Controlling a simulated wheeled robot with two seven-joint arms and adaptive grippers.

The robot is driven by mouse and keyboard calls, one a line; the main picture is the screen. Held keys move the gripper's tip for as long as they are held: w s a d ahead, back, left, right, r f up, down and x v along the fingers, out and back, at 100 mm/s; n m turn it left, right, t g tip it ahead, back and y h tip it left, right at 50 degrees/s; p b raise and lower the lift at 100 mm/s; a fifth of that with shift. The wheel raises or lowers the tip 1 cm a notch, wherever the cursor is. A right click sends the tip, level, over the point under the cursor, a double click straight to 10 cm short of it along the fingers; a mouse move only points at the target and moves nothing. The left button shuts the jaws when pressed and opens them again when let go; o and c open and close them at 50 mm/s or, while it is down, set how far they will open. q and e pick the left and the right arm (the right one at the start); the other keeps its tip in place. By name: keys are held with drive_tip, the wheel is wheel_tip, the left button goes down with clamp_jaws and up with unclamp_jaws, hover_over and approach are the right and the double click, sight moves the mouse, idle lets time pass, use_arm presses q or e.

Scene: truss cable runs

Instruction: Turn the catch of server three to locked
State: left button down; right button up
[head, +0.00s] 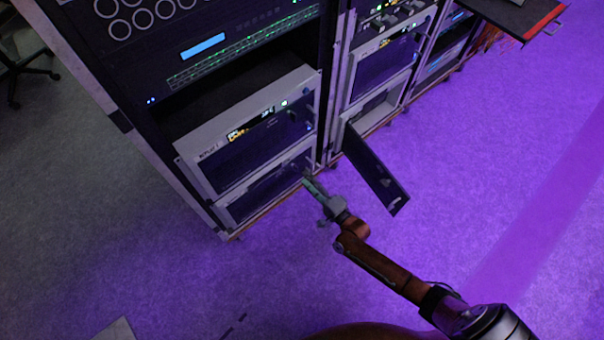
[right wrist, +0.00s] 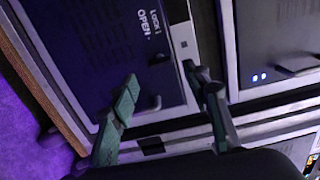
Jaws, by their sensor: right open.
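The rack's lowest unit (head: 262,190) has a dark front in a light frame. My right gripper (head: 312,186) is at the right end of that unit, low near the floor. In the right wrist view my right gripper (right wrist: 168,92) is open, its two greenish fingers apart with nothing between them. Past them is a dark panel (right wrist: 95,45) with white lettering that seems to read "Lock" and "OPEN" (right wrist: 148,22). A small handle-like part (right wrist: 153,104) is between the fingers' directions, near the panel's edge. I cannot tell which part is the catch, nor its setting. My left gripper is out of view.
A larger unit (head: 195,157) with a lit display sits above the lowest one. A dark door (head: 375,172) hangs open from the neighbouring rack, just right of my right gripper. A second panel with blue lights (right wrist: 262,77) adjoins in the right wrist view. Purple-lit floor (head: 480,180) is clear.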

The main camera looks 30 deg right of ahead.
drive_tip(key=s+d, duration=0.1)
drive_tip(key=s, duration=0.6)
drive_tip(key=shift+s+d, duration=0.15)
drive_tip(key=shift+d, duration=0.1)
